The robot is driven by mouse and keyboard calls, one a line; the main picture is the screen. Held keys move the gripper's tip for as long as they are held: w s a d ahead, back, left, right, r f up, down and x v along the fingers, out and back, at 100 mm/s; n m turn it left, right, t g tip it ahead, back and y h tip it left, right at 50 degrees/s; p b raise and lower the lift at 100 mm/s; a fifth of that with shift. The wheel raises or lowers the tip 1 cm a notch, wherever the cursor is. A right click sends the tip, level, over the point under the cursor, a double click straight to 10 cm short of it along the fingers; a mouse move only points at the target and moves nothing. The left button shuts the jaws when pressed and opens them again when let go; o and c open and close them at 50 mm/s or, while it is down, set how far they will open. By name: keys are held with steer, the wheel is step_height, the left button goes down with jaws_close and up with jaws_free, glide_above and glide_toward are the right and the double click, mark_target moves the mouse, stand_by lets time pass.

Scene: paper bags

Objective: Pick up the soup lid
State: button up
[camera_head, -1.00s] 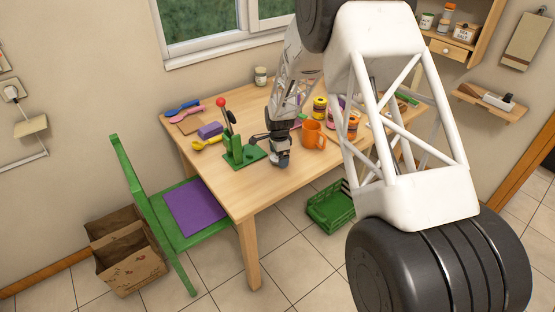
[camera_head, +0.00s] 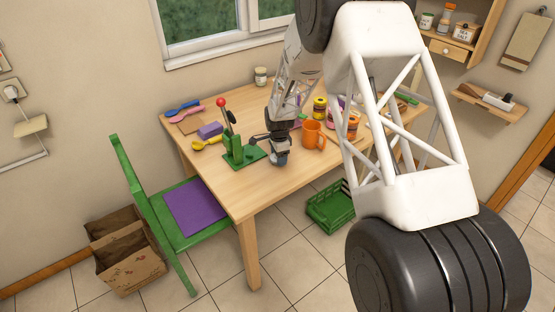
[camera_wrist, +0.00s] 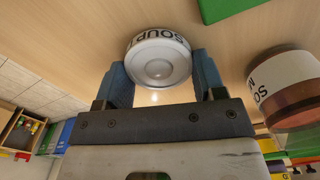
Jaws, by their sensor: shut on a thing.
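The soup lid (camera_wrist: 158,62), white and round with dark "SOUP" lettering on its rim, sits between the two blue fingers of my gripper (camera_wrist: 160,82) in the wrist view. The fingers touch it on both sides, and my gripper is shut on it. In the head view my gripper (camera_head: 281,158) points down over the front part of the wooden table, just right of the green lever stand. The lid cannot be made out clearly there. A jar (camera_wrist: 288,95) with a partly visible "SO" label and reddish-brown contents stands to the right in the wrist view.
The green lever stand (camera_head: 240,155) with a red knob is close on the left. An orange mug (camera_head: 313,134) is close on the right, with several small jars behind it. The table's front (camera_head: 262,195) is clear. A green chair (camera_head: 150,185) stands at the left.

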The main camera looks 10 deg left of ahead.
steer(key=shift+r, duration=0.2)
steer(key=shift+r, duration=0.5)
steer(key=shift+s+d+r, duration=0.1)
steer(key=shift+s+r, duration=0.1)
steer(key=shift+r, duration=0.4)
steer(key=shift+s+r, duration=0.15)
steer(key=shift+r, duration=0.4)
steer(key=s+d, duration=0.1)
steer(key=s, duration=0.3)
steer(key=s+d+r, duration=0.1)
steer(key=s+d, duration=0.1)
steer(key=s, duration=0.3)
steer(key=s+d, duration=0.2)
steer(key=s, duration=0.3)
steer(key=shift+s+d+r, duration=0.15)
steer(key=w+a+r, duration=0.2)
steer(key=w+r, duration=0.1)
steer(key=w, duration=0.6)
steer(key=w+a+r, duration=0.3)
steer(key=w+r, duration=0.1)
steer(key=w, duration=0.5)
steer(key=w+a+r, duration=0.3)
steer(key=w, duration=0.6)
steer(key=shift+w+a+r+n, duration=0.15)
steer(key=shift+w+r+n, duration=0.1)
steer(key=shift+n, duration=0.15)
